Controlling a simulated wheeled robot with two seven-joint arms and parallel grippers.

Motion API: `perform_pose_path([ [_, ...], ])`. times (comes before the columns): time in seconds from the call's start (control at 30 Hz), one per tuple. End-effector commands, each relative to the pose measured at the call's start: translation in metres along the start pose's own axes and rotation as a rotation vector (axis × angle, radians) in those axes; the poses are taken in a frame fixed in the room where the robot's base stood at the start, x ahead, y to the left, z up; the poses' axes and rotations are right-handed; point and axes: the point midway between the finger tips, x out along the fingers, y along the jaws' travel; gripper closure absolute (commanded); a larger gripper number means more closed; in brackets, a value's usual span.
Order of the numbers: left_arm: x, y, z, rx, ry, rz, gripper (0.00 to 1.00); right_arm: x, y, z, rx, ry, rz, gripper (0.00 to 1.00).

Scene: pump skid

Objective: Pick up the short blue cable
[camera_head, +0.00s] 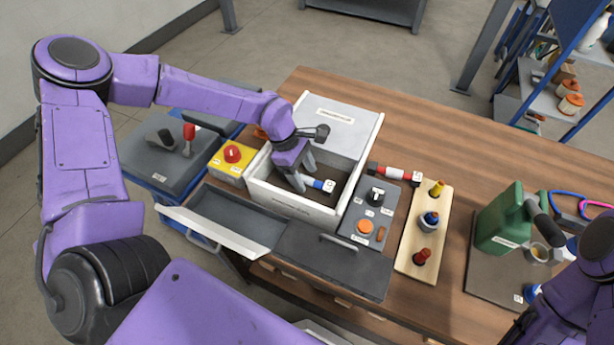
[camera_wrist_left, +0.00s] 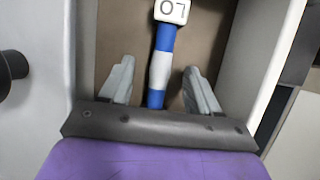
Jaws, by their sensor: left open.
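A short blue piece with a white band and a white tag (camera_head: 318,184) lies in the white open box (camera_head: 294,203). The blue piece shows closer in the left wrist view (camera_wrist_left: 161,72), lengthwise between the fingers. My left gripper (camera_head: 306,172) is open inside the box, its fingers on either side of the blue piece, with gaps visible on both sides in the wrist view. The near end of the piece is hidden behind the gripper's palm. A thin blue loop (camera_head: 568,206) lies at the far right. My right arm enters at the lower right; its gripper does not show clearly.
The box walls stand close around my left gripper. Right of the box are a grey control panel (camera_head: 362,222), a red-and-white cylinder (camera_head: 395,173) and a wooden board with pegs (camera_head: 408,245). A green can (camera_head: 500,222) stands further right. A yellow button box (camera_head: 226,172) stands left.

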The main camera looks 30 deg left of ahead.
Motion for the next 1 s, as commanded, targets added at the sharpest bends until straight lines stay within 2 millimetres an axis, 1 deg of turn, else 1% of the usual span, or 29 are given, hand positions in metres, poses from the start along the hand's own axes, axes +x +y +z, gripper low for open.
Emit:
perform_pose_path([
  [0.07, 0.0027, 0.0001, 0.0001, 0.001, 0.000, 0.000, 0.38, -0.0002, 0.0002, 0.0001, 0.000, 0.000, 0.000, 1.00],
  [0.93, 0.0067, 0.0007, -0.0014, 0.001, 0.000, 0.000, 0.38, 0.0039, -0.0002, 0.0018, 0.000, 0.000, 0.000, 1.00],
  [0.97, 0.0067, 0.0007, -0.0014, 0.001, 0.000, 0.000, 0.48, 0.0039, -0.0002, 0.0018, 0.000, 0.000, 0.000, 1.00],
  [1.0, 0.0067, 0.0007, -0.0014, 0.001, 0.000, 0.000, 0.61, 0.0039, -0.0002, 0.0018, 0.000, 0.000, 0.000, 1.00],
])
